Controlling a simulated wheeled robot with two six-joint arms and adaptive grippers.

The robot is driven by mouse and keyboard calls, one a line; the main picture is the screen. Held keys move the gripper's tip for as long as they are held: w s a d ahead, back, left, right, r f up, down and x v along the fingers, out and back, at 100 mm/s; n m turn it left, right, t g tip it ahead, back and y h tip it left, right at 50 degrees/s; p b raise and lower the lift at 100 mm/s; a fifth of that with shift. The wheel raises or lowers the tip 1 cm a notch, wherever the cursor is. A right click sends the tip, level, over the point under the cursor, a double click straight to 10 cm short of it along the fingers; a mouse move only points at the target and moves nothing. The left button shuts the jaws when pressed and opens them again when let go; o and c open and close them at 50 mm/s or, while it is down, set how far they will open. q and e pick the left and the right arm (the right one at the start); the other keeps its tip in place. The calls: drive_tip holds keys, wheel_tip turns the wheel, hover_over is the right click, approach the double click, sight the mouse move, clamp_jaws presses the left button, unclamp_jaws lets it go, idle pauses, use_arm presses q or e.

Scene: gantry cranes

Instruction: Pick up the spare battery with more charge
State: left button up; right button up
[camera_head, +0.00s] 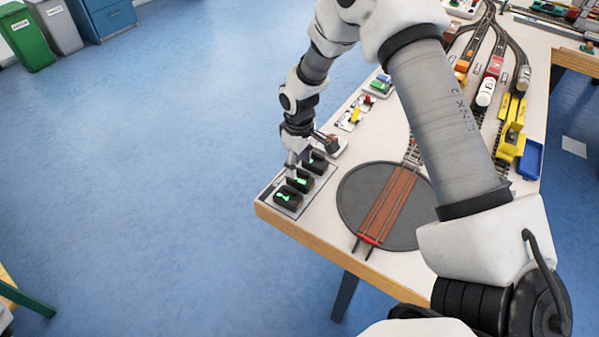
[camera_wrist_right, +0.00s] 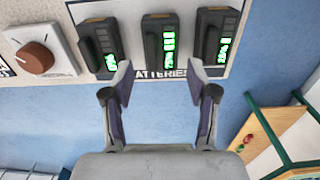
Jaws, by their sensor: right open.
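Three dark batteries with green displays sit in a row on a light panel labelled BATTERIES. In the head view they are the near battery (camera_head: 287,197), the middle battery (camera_head: 300,181) and the far battery (camera_head: 317,163). In the right wrist view, the middle battery (camera_wrist_right: 160,42) shows a taller stack of green bars than the right battery (camera_wrist_right: 215,37). The left battery (camera_wrist_right: 102,46) has a small green readout, partly hidden; the digits are hard to read. My right gripper (camera_wrist_right: 161,72) is open and empty, its fingers spread on either side of the middle battery's lower end, apart from it.
A brown knob (camera_wrist_right: 35,57) on a white plate is beside the batteries. A round turntable (camera_head: 350,190) with a brown track lies to the right on the table. The batteries are near the table's wooden edge (camera_head: 300,232).

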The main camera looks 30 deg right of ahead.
sight(300, 178)
drive_tip(key=f, duration=0.2)
drive_tip(key=f+p, duration=0.1)
drive_tip(key=f, duration=0.2)
drive_tip(key=shift+s+d+f, duration=0.15)
drive_tip(key=shift+s+f, duration=0.05)
drive_tip(key=shift+f, duration=0.1)
drive_tip(key=shift+r, duration=0.1)
drive_tip(key=shift+s+r, duration=0.1)
drive_tip(key=c, duration=1.1)
drive_tip(key=shift+r, duration=0.1)
